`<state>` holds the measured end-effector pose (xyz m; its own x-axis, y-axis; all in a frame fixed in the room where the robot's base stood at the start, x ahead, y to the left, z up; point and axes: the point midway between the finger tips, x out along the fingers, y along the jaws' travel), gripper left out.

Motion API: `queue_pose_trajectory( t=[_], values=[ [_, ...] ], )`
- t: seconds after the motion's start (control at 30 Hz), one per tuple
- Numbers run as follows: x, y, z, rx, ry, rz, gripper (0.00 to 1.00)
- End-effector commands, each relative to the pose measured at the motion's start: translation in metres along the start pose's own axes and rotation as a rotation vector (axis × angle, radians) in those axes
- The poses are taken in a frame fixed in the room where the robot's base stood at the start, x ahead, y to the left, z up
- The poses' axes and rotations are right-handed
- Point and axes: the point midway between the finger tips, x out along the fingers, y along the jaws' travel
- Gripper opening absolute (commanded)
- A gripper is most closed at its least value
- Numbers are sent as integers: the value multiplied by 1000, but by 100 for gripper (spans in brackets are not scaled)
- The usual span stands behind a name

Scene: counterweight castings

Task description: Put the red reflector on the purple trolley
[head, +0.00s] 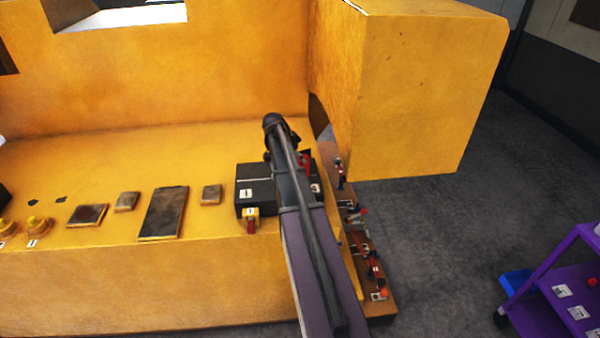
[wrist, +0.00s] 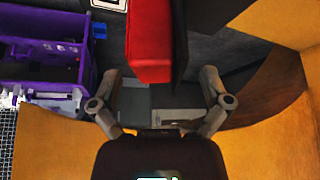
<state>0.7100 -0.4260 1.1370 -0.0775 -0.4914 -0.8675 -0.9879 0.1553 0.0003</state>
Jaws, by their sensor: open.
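A red block-like piece (wrist: 150,42), which looks like the red reflector, stands out large in the wrist view, against a dark plate. In the head view a red patch (head: 306,158) shows beside my arm on the black box (head: 254,190); most of it is hidden by the arm. My gripper (wrist: 160,74) is open, its two fingers spread to either side below the red piece, with nothing held. In the head view the arm hides the fingers. The purple trolley (head: 549,264) stands on the floor at the lower right; it also shows at left in the wrist view (wrist: 86,72).
The yellow casting (head: 150,285) carries flat plates (head: 162,212) and yellow knobs. A tall yellow block (head: 430,90) rises right of my arm. A brown board (head: 384,303) with small parts is below it. Grey floor lies clear before the trolley. A blue bin (head: 515,282) sits by it.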

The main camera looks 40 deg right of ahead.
Motion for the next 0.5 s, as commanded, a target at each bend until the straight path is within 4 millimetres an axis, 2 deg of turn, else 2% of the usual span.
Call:
queue_pose_trajectory(
  t=[0.03,0.2,0.5],
  values=[
    [9,1,2,1,0,0,97],
    [23,2,1,2,0,0,97],
    [33,2,0,0,0,-1,97]
  ],
)
